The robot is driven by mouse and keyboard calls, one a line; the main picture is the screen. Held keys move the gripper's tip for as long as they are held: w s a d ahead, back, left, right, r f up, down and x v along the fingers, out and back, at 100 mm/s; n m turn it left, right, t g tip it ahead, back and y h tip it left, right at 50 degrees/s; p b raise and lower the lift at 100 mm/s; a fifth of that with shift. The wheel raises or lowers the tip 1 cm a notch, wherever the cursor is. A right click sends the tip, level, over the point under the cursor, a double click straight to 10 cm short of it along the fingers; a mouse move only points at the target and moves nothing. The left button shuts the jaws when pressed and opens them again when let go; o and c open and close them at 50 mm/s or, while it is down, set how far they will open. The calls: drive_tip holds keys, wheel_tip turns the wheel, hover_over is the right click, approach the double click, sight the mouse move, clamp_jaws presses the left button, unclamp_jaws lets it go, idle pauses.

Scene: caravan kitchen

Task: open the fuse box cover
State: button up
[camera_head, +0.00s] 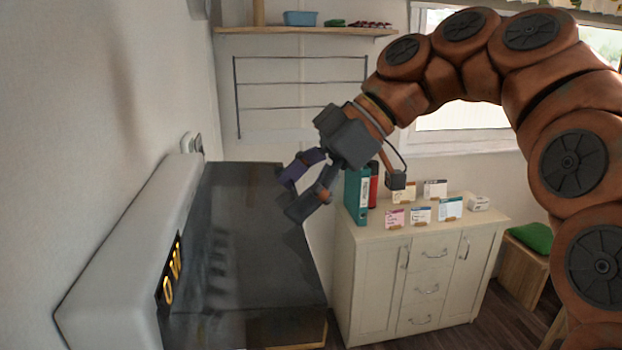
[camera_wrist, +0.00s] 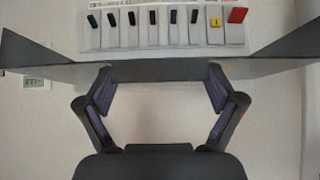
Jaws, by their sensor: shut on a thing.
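The fuse box (camera_head: 110,260) is the long white housing on the left wall in the head view. Its dark grey cover (camera_head: 265,245) stands out from it. In the wrist view, the cover (camera_wrist: 160,71) is a dark band across the upper part. Above it shows a row of white breakers (camera_wrist: 150,28) with black levers, one yellow and one red. My gripper (camera_head: 299,188) is at the cover's outer edge in the head view. In the wrist view, my gripper's fingers (camera_wrist: 159,84) are at the cover's near edge, set apart from each other. The exact contact is hard to see.
A cream cabinet (camera_head: 385,300) stands to the right, with binders (camera_head: 357,195) and small cards (camera_head: 421,214) on top. A wall shelf (camera_head: 300,32) and a wire rack (camera_head: 300,85) are at the back. A green-topped stool (camera_head: 532,238) is at the far right.

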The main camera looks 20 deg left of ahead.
idle(0.6)
drive_tip(key=o, duration=1.3)
drive_tip(key=shift+o, duration=0.2)
drive_tip(key=shift+f, duration=0.1)
